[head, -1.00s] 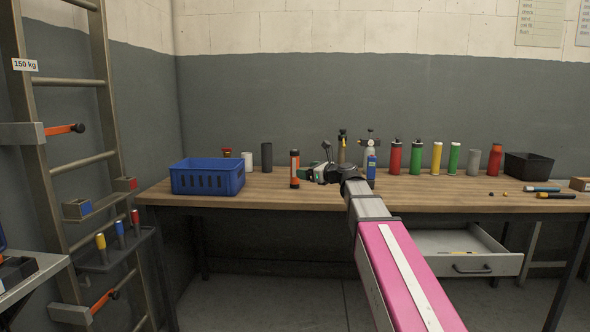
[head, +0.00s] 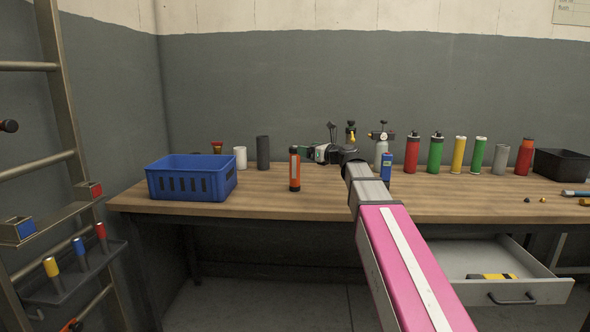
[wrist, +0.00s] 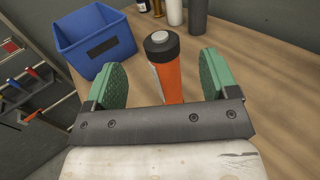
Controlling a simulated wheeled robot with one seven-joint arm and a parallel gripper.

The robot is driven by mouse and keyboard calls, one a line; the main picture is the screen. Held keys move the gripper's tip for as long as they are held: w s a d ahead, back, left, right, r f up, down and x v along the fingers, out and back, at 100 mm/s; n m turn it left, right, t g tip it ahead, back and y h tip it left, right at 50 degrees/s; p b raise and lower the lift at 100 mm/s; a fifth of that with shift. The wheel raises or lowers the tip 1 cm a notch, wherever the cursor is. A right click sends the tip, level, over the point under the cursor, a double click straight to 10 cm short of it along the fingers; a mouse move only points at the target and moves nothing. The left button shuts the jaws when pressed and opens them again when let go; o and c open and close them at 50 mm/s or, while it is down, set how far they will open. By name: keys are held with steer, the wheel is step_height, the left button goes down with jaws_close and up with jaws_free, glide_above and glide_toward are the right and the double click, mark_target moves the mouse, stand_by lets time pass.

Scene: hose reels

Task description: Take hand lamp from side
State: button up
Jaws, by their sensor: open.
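The hand lamp (head: 295,172) is an orange cylinder with a black head and dark base, upright on the wooden workbench (head: 262,205) right of the blue crate. In the wrist view the lamp (wrist: 166,78) shows between the two green finger pads, its black cap toward the top. My gripper (head: 319,153) is open and empty, just right of the lamp in the head view. In the wrist view its fingers (wrist: 160,84) stand either side of the lamp with gaps visible. The lamp's lower part is hidden by the gripper body there.
The blue crate (head: 190,196) stands left of the lamp. A white cylinder (head: 240,157) and a dark grey cylinder (head: 263,152) stand behind. Several bottles, including a red one (head: 412,154), line the back right. An open drawer (head: 515,292) juts out below the bench.

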mark_target(299, 164)
step_height(299, 164, down, 7)
steer(key=shift+r, duration=0.2)
steer(key=shift+x, duration=3.75)
steer(key=shift+f, duration=0.15)
steer(key=c, duration=1.1)
